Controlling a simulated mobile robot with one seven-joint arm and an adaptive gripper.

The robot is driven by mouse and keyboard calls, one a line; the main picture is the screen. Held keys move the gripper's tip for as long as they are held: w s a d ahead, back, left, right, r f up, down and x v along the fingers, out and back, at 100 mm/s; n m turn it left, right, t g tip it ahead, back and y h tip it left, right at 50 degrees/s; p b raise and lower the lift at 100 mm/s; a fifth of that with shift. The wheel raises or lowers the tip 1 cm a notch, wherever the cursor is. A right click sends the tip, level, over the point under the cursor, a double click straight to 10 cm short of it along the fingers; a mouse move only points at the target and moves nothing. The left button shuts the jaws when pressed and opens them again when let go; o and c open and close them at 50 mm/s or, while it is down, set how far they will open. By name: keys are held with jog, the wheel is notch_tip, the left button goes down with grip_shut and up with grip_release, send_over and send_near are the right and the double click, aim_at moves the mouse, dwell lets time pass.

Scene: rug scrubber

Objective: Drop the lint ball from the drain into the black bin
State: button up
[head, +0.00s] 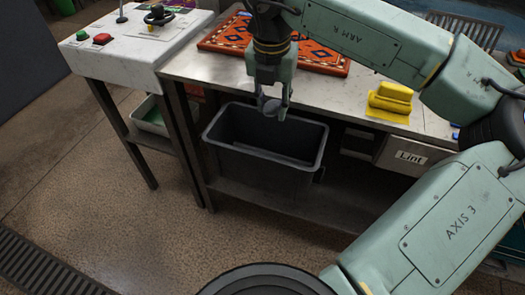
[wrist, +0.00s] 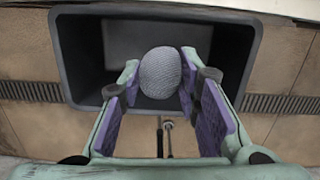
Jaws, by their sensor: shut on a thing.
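The lint ball (wrist: 161,72) is a grey, woven-looking lump between the purple-padded fingers of my gripper (wrist: 160,95). My gripper is shut on it, and the ball sticks out past the fingertips in the wrist view. In the head view my gripper (head: 272,104) points down over the black bin, with the small grey lint ball (head: 268,103) partly hidden by the fingers. The black bin (head: 262,165) is open and stands below the front of the workbench. In the wrist view the bin's dark rim and walls (wrist: 85,50) surround the ball.
The metal workbench (head: 205,68) carries an orange patterned rug (head: 325,58) and a yellow block (head: 390,98). A box labelled Lint (head: 410,157) sits under the bench at right. A white control stand (head: 130,58) with red and green buttons stands at left. A floor grate (head: 40,268) lies lower left.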

notch_tip(320, 180, down, 5)
jog(key=shift+r+b, duration=0.1)
jog(key=shift+b, duration=0.95)
jog(key=o, duration=0.9)
jog(key=shift+c, duration=0.2)
jog(key=r, duration=0.4)
jog(key=s+r, duration=0.1)
jog(key=r, duration=0.7)
jog(key=shift+s+a, duration=0.2)
jog(key=shift+a, duration=0.05)
